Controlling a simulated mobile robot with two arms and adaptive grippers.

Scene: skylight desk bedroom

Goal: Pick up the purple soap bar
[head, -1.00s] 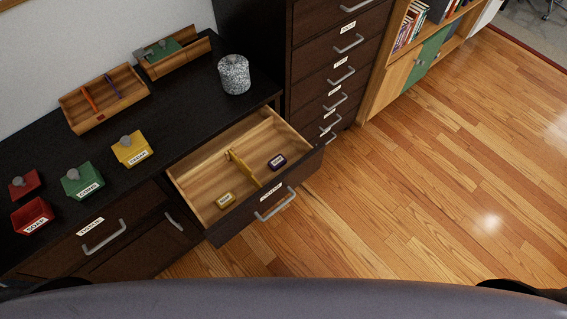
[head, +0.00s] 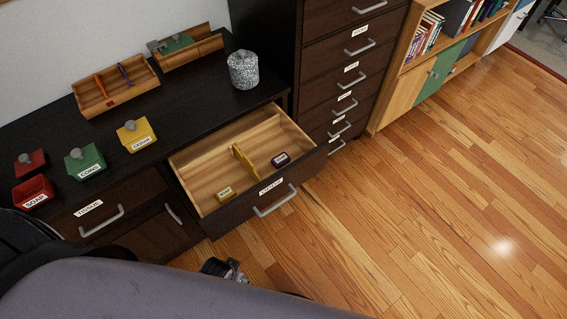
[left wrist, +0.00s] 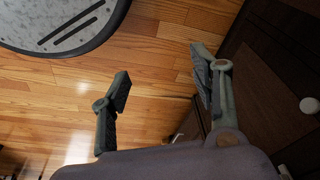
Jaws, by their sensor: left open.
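The purple soap bar (head: 281,159) is small and dark with a white label. It lies in the right compartment of the open wooden drawer (head: 197,172), to the right of a yellow divider (head: 243,162). My left gripper (left wrist: 160,78) is open and empty in the left wrist view, its fingers spread over floor and dark cabinet front. A small dark part of it seems to show in the head view, below and in front of the drawer; most is hidden by my body. The soap does not show in the left wrist view. My right gripper is not in view.
A yellow labelled bar (head: 226,193) lies in the drawer's left compartment. The desktop holds red, green (head: 85,160) and yellow (head: 137,134) lidded boxes, a wooden tray (head: 117,86) and a speckled jar (head: 243,70). A tall drawer cabinet (head: 340,60) stands behind. Floor at right is clear.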

